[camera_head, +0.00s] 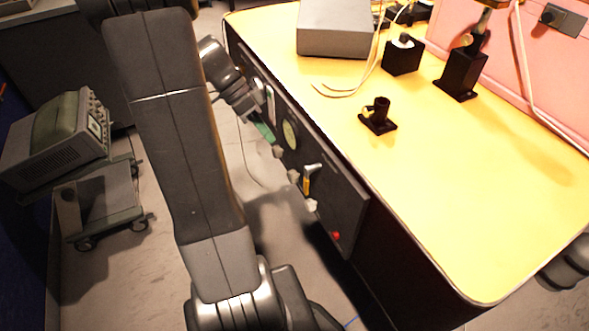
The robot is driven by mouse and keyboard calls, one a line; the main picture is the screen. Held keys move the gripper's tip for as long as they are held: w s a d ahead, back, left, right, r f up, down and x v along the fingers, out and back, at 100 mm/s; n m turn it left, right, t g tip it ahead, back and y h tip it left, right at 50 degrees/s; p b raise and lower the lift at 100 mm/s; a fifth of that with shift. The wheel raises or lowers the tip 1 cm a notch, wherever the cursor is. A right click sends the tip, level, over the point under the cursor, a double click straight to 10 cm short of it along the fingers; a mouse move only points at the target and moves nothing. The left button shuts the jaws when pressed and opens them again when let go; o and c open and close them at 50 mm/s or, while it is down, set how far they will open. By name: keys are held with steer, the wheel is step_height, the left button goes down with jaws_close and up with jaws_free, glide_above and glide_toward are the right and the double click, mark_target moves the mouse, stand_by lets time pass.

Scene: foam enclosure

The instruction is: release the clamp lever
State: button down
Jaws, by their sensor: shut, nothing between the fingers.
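A small lever with a pale metal top and an orange lower part (308,179) sticks out from the dark front panel (345,205) of the yellow-topped bench. It looks like the clamp lever, but I cannot be sure of that at this size. It stands roughly upright. My gripper (252,113) is at the end of my dark arm, close to the far left part of the same panel. It is shut and empty, up and to the left of the lever and apart from it. Its fingertips are small and hard to make out against the panel.
The panel also carries a round gauge (289,134), pale knobs (312,205) and a red button (336,235). On the yellow bench top (450,200) stand a black holder (379,116), black blocks and a grey box (338,28). A cart with an instrument (58,130) stands left.

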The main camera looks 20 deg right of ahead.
steer(key=s+d+f+b, duration=0.1)
steer(key=s+d+f, duration=0.3)
steer(key=s+f, duration=0.4)
steer(key=shift+s+d, duration=0.2)
steer(key=shift+d, duration=0.05)
steer(key=shift+a+f, duration=0.1)
stand_by(0.4)
